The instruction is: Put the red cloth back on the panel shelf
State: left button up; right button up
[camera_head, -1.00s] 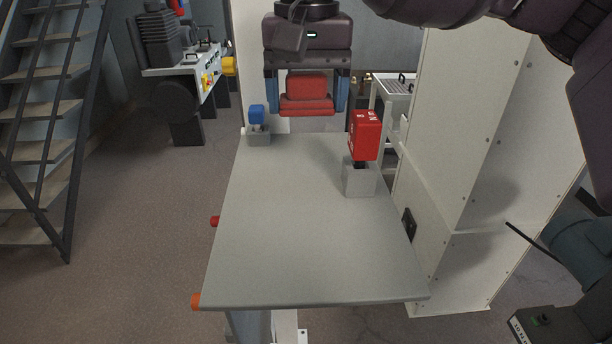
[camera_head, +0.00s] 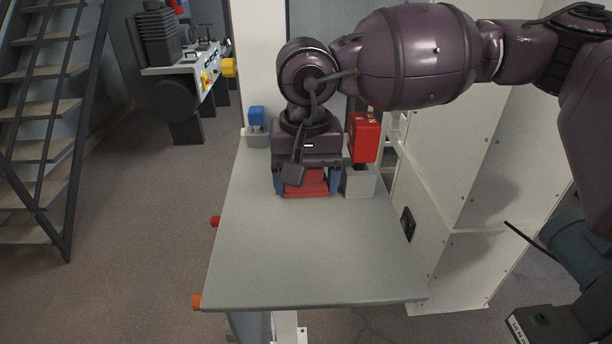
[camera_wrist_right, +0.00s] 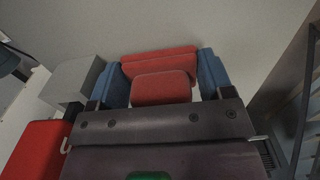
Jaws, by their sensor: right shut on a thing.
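The red cloth (camera_head: 305,190) is a folded bundle between the blue fingers of my right gripper (camera_head: 306,184), which is shut on it. The wrist view shows the cloth (camera_wrist_right: 160,64) with a finger on each side. The grey panel shelf (camera_head: 310,255) is a flat, wide board. The gripper and cloth are low over its back half; I cannot tell whether the cloth touches it. The gripper body hides part of the cloth.
A red box on a grey block (camera_head: 359,184) stands close to the right of the gripper. A blue knob (camera_head: 256,117) on a grey base is at the back left. The shelf's front half is bare. A white cabinet (camera_head: 450,190) stands to the right.

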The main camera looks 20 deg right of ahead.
jog(key=shift+f, duration=0.1)
jog(key=o, duration=0.5)
pick_arm(q)
jog(key=shift+s+f, duration=0.3)
jog(key=shift+f, duration=0.05)
pick_arm(e)
jog(key=shift+o, duration=0.2)
pick_arm(q)
jog(key=shift+r, duration=0.1)
pick_arm(e)
jog(key=shift+r, duration=0.2)
notch_tip(320, 180, up, 11)
jog(key=shift+f+b, duration=0.1)
jog(key=shift+b, duration=0.4)
jog(key=shift+r, duration=0.45)
pick_arm(q)
jog(key=shift+f, duration=0.5)
pick_arm(e)
jog(key=shift+r, duration=0.1)
